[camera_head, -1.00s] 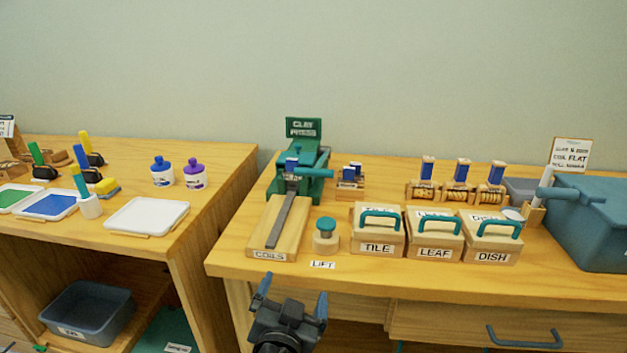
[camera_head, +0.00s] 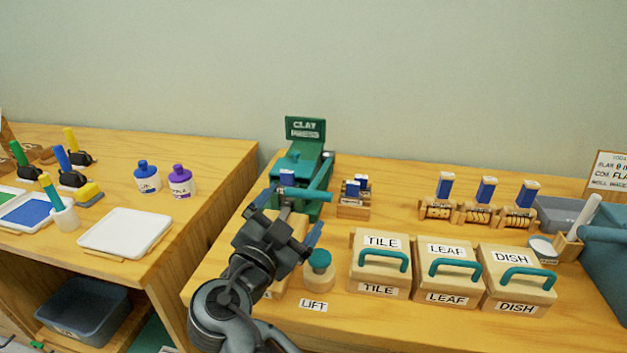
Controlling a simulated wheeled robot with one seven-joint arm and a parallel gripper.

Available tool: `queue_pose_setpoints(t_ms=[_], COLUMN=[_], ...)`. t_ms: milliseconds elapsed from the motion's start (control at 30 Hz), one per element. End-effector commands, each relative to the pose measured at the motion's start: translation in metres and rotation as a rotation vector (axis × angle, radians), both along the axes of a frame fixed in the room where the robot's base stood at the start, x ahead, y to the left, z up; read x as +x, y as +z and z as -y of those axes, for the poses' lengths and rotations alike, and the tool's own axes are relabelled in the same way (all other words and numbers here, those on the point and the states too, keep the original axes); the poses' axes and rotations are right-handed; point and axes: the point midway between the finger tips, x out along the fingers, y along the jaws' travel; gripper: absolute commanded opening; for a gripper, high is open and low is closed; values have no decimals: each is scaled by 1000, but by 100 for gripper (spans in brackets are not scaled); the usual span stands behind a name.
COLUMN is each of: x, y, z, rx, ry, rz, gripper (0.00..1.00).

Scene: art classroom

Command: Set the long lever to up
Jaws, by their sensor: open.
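The green clay press (camera_head: 305,130) stands at the back left of the right-hand table, its name sign on top. Its long teal lever (camera_head: 322,174) shows as a bar slanting along the press's right side, with a teal crossbar at its near end. My gripper (camera_head: 290,214) is open and empty. It is in front of the press, its fingers pointing toward the crossbar, and appears short of it; the exact gap cannot be told. My gripper and arm hide most of the wooden coils board (camera_head: 299,225) and the lower front of the press.
A teal-topped knob (camera_head: 319,262) by the LIFT label stands close right of my gripper. Lidded boxes TILE (camera_head: 378,290), LEAF (camera_head: 446,298) and DISH (camera_head: 516,304) line the front. A small wooden block stand (camera_head: 353,212) sits right of the press. The wall is behind.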

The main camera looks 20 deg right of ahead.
Motion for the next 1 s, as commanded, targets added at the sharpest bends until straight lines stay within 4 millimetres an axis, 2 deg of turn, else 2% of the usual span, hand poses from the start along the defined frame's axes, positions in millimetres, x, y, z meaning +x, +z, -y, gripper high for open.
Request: queue_pose_setpoints(t_ms=[500, 900, 1000], x=[47, 54, 54], y=[1, 0, 0], z=[48, 55, 55], rx=[1, 1, 1], ry=[-3, -2, -2], rz=[-2, -2, -2], gripper=[100, 100, 92])
